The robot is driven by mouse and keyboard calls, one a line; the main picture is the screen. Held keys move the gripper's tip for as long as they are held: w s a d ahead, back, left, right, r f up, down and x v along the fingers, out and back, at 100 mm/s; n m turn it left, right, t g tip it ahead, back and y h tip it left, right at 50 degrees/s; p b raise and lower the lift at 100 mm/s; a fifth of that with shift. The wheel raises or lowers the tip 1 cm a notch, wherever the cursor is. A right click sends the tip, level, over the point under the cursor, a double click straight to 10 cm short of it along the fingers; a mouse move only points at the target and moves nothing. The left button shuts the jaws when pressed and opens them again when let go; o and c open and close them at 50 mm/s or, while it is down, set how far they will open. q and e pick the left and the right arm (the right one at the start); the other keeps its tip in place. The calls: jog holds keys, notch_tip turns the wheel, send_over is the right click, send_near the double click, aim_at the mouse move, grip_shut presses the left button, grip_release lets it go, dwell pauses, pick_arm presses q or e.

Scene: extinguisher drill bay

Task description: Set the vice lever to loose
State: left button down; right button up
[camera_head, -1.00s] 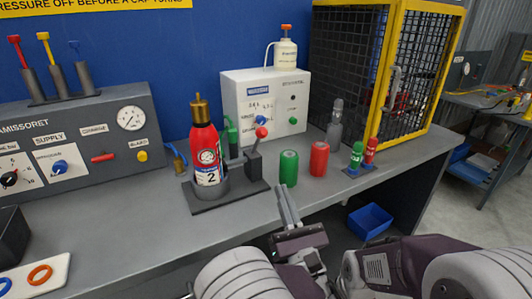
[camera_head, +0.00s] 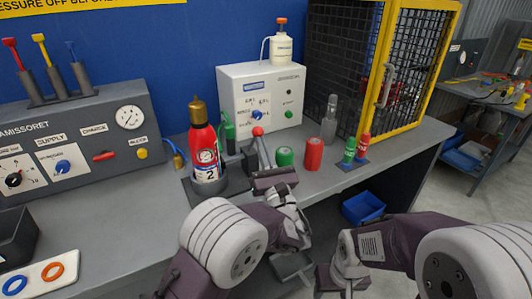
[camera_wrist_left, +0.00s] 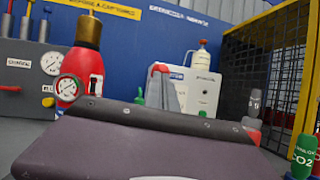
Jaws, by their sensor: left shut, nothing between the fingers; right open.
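The vice (camera_head: 222,186) stands on the bench with a red extinguisher (camera_head: 204,140) upright in it, brass on top and labelled 2. The vice lever's red knob (camera_head: 258,132) is at the vice's right side. My left gripper (camera_head: 263,146) is shut and empty, its fingers just in front of the lever and below the knob. Contact cannot be told. In the left wrist view, the shut fingers (camera_wrist_left: 163,92) point forward with a bit of red showing at their tips. My right gripper (camera_head: 292,266) is open, low in front of the bench.
A white panel box (camera_head: 262,95) is behind. A yellow-framed cage (camera_head: 385,75) stands at the back right. A blue bin (camera_head: 362,208) is below the bench.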

dwell(0.3)
pick_arm(q)
jog(key=w+a+r+n+g+h+p, duration=0.1)
jog(key=w+g+p, duration=0.4)
jog(key=p, duration=1.1)
jog(key=w+a+r+n+g+h+p, duration=0.1)
jog(key=w+a+r+g+p, duration=0.3)
jog(key=p, duration=1.2)
jog(key=w+g+h, duration=0.1)
jog(key=w+g, duration=0.1)
jog(key=g, duration=0.1)
jog(key=shift+a+r+h, duration=0.25)
jog(key=shift+a+h, duration=0.05)
jog(key=shift+a, duration=0.05)
